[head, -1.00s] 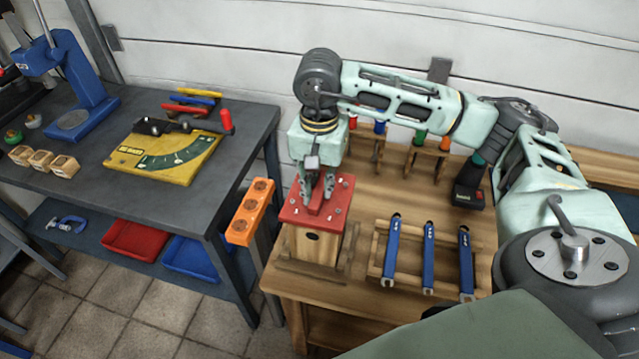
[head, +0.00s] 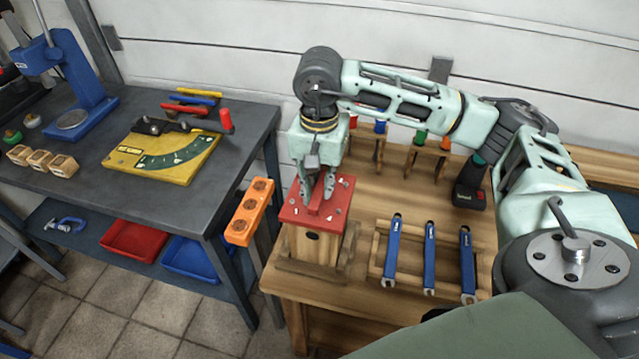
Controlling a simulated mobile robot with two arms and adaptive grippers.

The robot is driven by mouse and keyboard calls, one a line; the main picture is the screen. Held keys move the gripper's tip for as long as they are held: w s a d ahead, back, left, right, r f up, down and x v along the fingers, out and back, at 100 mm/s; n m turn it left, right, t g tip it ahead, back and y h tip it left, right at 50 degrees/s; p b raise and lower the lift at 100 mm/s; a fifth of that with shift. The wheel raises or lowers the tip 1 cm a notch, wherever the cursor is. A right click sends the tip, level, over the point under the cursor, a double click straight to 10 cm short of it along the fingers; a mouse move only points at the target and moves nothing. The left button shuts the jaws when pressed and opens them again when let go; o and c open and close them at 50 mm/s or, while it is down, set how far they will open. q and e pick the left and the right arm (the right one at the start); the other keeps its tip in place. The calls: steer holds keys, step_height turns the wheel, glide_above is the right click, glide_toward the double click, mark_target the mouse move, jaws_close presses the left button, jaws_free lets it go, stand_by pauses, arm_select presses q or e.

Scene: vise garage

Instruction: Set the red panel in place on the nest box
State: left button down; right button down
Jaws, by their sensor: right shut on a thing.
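The red panel (head: 338,208) lies on top of the wooden nest box (head: 311,246) at the left end of the wooden bench. The panel looks flat on the box and roughly in line with its walls; small screw-like dots show near its corners. The nest box stands upright in a wooden frame (head: 289,268), with a dark hole in its front. My right gripper (head: 317,196) points down from above, its fingers shut on the raised red grip in the middle of the panel. The fingers hide part of the panel's top. My left gripper is not in view.
A rack of blue-handled wrenches (head: 429,255) stands right of the box. A cordless drill (head: 471,180) and screwdrivers in wooden stands (head: 427,160) are behind. An orange block with holes (head: 249,212) hangs at the grey table's edge (head: 225,170), left of the box.

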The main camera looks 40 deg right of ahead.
steer(key=c, duration=1.6)
jaws_free()
steer(key=shift+o, duration=0.6)
steer(key=shift+o, duration=1.1)
steer(key=shift+r, duration=0.1)
steer(key=shift+r+p, duration=1.75)
steer(key=shift+r, duration=1.7)
steer(key=shift+s+f, duration=0.1)
